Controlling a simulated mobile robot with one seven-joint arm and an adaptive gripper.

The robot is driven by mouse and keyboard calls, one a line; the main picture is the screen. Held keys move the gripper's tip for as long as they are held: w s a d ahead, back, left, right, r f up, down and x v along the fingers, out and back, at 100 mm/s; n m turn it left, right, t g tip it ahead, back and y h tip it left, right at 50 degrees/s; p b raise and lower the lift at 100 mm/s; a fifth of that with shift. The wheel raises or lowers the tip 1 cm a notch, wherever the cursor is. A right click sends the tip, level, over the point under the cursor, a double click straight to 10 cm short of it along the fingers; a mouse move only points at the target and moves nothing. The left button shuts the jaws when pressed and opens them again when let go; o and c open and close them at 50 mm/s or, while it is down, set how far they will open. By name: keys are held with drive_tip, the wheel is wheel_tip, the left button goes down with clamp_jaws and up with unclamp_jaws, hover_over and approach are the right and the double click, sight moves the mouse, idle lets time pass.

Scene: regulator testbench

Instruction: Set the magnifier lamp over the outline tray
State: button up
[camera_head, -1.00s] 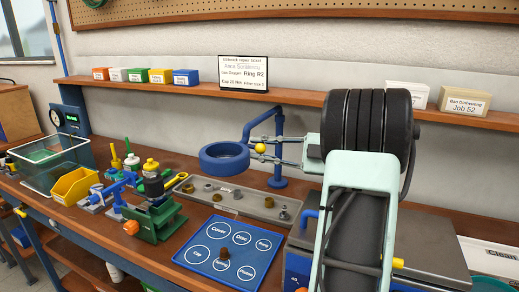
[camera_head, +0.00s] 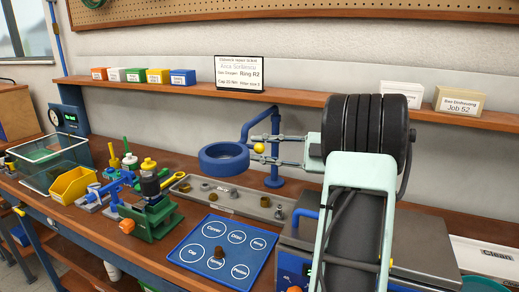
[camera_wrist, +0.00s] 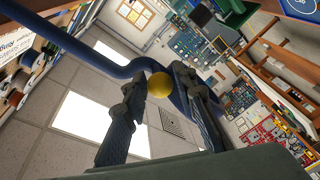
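The magnifier lamp has a blue ring head (camera_head: 223,159) on a blue bent arm and post (camera_head: 275,150), with a yellow knob (camera_head: 258,148) at the ring's right side. The ring hangs behind and above the blue outline tray (camera_head: 183,254), over the grey parts tray's area in the picture. My gripper (camera_head: 257,147) reaches from the right, its fingers above and below the knob with apparent gaps. In the wrist view the yellow knob (camera_wrist: 160,90) sits between the fingertips; contact is not clear. The outline tray has white labelled outlines and a small brown part (camera_head: 220,252) on it.
A grey tray (camera_head: 240,204) with several metal parts lies behind the outline tray. A green vise (camera_head: 152,218) stands left of it. A yellow bin (camera_head: 73,184) and a clear box (camera_head: 50,165) stand farther left. A grey case (camera_head: 400,250) lies under my arm.

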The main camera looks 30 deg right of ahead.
drive_tip(key=v, duration=1.2)
idle(0.6)
